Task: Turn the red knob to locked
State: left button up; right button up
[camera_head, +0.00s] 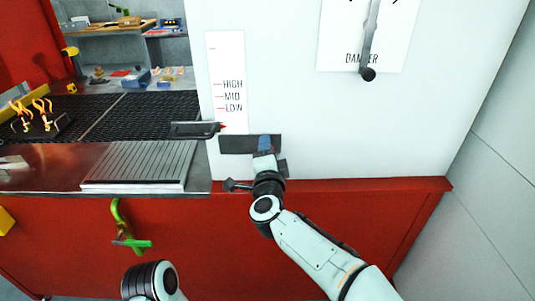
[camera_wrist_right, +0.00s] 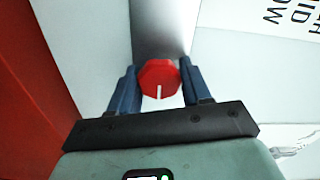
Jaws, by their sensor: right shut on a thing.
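The red knob (camera_wrist_right: 158,75) shows in the right wrist view, with a white line on its face pointing toward the bottom of that picture. My right gripper (camera_wrist_right: 161,88) has one blue finger on each side of the knob and is shut on it. In the head view my right gripper (camera_head: 265,146) reaches the lower part of the white panel (camera_head: 290,90), in front of a dark strip (camera_head: 235,145). It hides the knob there. No locked marking is readable. Of my left arm only a part shows at the bottom edge; its gripper is out of view.
A dark handle (camera_head: 193,130) with a red pointer stands left of my right gripper, near LOW on the scale label (camera_head: 227,65). A green clamp (camera_head: 127,228) sits on the red front. The mesh belt (camera_head: 145,113) lies left.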

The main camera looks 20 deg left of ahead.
pick_arm(q)
jog(key=shift+f, duration=0.1)
pick_arm(e)
jog(key=shift+d+r+m, duration=0.1)
jog(key=shift+m, duration=0.2)
jog(key=o, duration=1)
pick_arm(q)
jog(key=shift+w+a+f+b, duration=0.15)
jog(key=shift+w+f+b, duration=0.5)
jog(key=shift+f+b, duration=0.15)
pick_arm(e)
jog(key=v, duration=1.3)
jog(key=shift+s, duration=0.15)
